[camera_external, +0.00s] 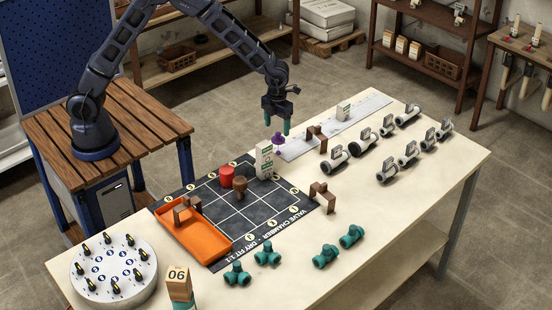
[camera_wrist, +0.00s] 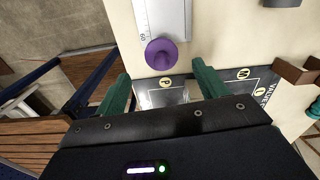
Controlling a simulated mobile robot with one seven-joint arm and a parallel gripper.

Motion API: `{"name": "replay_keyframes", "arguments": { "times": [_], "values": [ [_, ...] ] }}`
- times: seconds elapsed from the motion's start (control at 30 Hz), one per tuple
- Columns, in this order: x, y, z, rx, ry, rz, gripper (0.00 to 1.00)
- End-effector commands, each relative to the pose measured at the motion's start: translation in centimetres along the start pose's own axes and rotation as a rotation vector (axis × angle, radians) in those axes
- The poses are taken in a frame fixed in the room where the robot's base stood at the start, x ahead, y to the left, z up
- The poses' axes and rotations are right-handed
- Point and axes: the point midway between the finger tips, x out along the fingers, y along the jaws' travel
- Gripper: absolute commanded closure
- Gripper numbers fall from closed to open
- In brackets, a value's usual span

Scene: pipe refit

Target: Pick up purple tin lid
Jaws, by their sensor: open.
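The purple tin lid (camera_external: 278,144) is small, rounded and darker at its middle. It is by the near end of the white ruler strip, just beyond the dark mat. In the wrist view the lid (camera_wrist: 161,52) shows whole, ahead of the gap between my fingers. My gripper (camera_external: 277,127) points down with teal fingers, above the lid and apart from it. In the wrist view my gripper (camera_wrist: 161,78) is spread wide, with no object clearly held between its fingers.
A red cylinder (camera_external: 226,176) and a brown piece (camera_external: 240,186) stand nearby. A brown bracket (camera_external: 316,136) is right of the lid. Grey pipe fittings (camera_external: 362,147) lie farther right.

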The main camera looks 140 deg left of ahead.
Motion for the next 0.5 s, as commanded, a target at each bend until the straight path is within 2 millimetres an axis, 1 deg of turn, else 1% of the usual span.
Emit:
{"name": "replay_keyframes", "arguments": {
  "times": [0.3, 0.4, 0.5],
  "values": [
    [4.0, -0.3, 0.1, 0.0, 0.002, 0.003, 0.28],
    [4.7, -0.3, 0.1, 0.0, 0.0, 0.001, 0.28],
    [4.8, -0.3, 0.1, 0.0, 0.0, 0.0, 0.28]
  ]
}}
